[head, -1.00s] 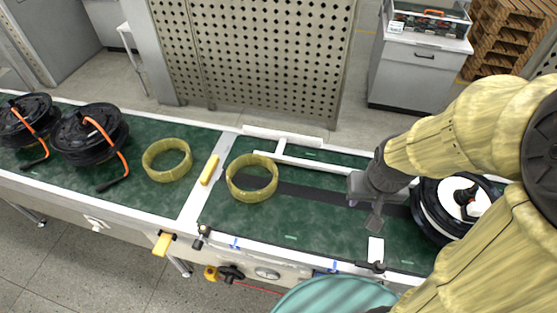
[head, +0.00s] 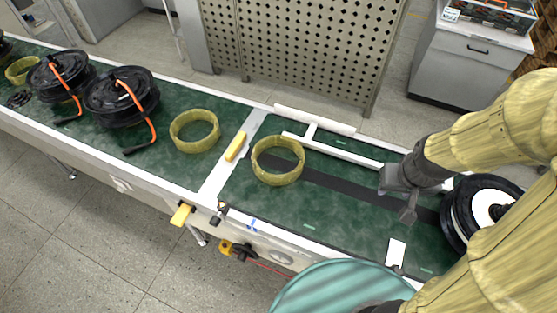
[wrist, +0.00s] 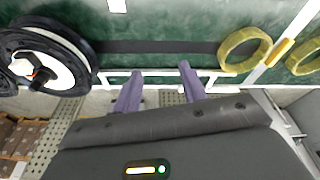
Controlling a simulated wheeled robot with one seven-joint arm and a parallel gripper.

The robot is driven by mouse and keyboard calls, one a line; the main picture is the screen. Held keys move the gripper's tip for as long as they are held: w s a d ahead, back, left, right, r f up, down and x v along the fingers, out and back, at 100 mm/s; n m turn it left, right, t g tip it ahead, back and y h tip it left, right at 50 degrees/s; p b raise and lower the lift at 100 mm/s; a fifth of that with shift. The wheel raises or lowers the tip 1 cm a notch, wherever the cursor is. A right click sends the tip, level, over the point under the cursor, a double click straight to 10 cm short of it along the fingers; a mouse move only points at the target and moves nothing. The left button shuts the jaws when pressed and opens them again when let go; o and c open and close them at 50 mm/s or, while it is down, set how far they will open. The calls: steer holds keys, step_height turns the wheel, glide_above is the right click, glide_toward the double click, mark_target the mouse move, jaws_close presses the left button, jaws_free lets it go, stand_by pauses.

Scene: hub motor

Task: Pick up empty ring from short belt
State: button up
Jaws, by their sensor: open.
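The empty ring (head: 278,161), a yellow-olive hoop, lies flat on the short green belt (head: 330,207), just right of the gap between the belts. It also shows in the wrist view (wrist: 245,49), to the right of my fingers. My gripper (head: 408,200) is over the right part of the short belt, to the right of the ring and apart from it. In the wrist view my gripper (wrist: 158,82) has two purple fingers spread apart with nothing between them. A second similar ring (head: 194,131) lies on the long belt.
A black and white hub motor wheel (head: 482,212) sits at the right end of the short belt, close to my arm. White guide rails (head: 345,150) run along the far side. Black reels with orange cables (head: 121,97) stand on the long belt.

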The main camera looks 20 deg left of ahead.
steer(key=w+a+f+n+t+h+b, duration=0.1)
steer(key=w+a+f+n+b, duration=0.1)
steer(key=a+f+n, duration=0.35)
steer(key=w+a+f+n+t+b, duration=0.1)
steer(key=a+f+n+t, duration=0.1)
steer(key=f+n, duration=0.6)
steer(key=w+a+f+n+t+h+b, duration=0.1)
steer(key=w+a+f+n+b, duration=0.1)
steer(key=a+f+n, duration=0.45)
steer(key=a+f+n+t+y+b, duration=0.2)
steer(key=a+n+t+y, duration=0.3)
steer(key=n, duration=1.1)
steer(key=a+t, duration=0.1)
steer(key=a, duration=0.2)
steer(key=shift+n+b, duration=0.3)
steer(key=shift+n, duration=0.1)
steer(key=shift+f, duration=0.2)
